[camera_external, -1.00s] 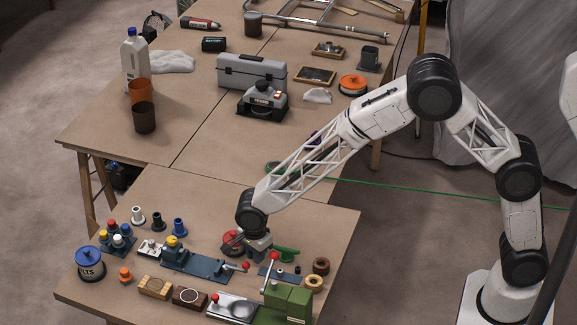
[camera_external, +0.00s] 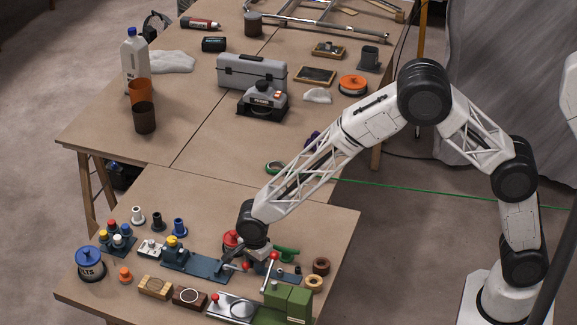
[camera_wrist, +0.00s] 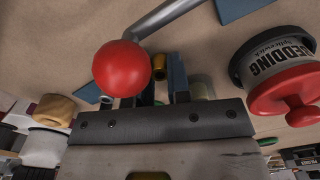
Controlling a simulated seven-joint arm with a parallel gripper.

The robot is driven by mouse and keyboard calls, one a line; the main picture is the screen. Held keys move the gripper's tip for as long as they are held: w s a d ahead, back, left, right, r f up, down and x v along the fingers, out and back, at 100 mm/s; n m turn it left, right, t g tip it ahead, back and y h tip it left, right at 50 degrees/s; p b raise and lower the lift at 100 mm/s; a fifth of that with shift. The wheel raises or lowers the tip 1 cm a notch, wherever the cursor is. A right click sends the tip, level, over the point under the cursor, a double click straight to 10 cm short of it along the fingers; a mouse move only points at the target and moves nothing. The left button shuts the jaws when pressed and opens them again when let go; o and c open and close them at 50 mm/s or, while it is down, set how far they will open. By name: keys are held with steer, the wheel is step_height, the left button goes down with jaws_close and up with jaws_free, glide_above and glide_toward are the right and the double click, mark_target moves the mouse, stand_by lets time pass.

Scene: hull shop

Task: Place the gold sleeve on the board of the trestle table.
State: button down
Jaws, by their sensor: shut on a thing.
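In the wrist view, a small gold sleeve (camera_wrist: 159,66) shows between the two dark blue fingers of my gripper (camera_wrist: 163,85), which is shut on it. A red ball knob on a metal lever (camera_wrist: 122,68) partly covers the left finger. In the external view my gripper (camera_external: 260,256) is low over the front of the work area, between the blue fixture and the green press; the sleeve cannot be made out there. The tan board of the trestle table (camera_external: 310,222) lies under the tools, with bare areas around them.
A red-lidded bedding tin (camera_wrist: 275,70) stands close by. Several spools and cups stand left. Bare board lies behind and right.

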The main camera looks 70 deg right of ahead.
steer(key=c, duration=1.1)
jaws_free()
steer(key=shift+f, duration=0.1)
step_height(320, 180, up, 12)
steer(key=shift+r, duration=0.2)
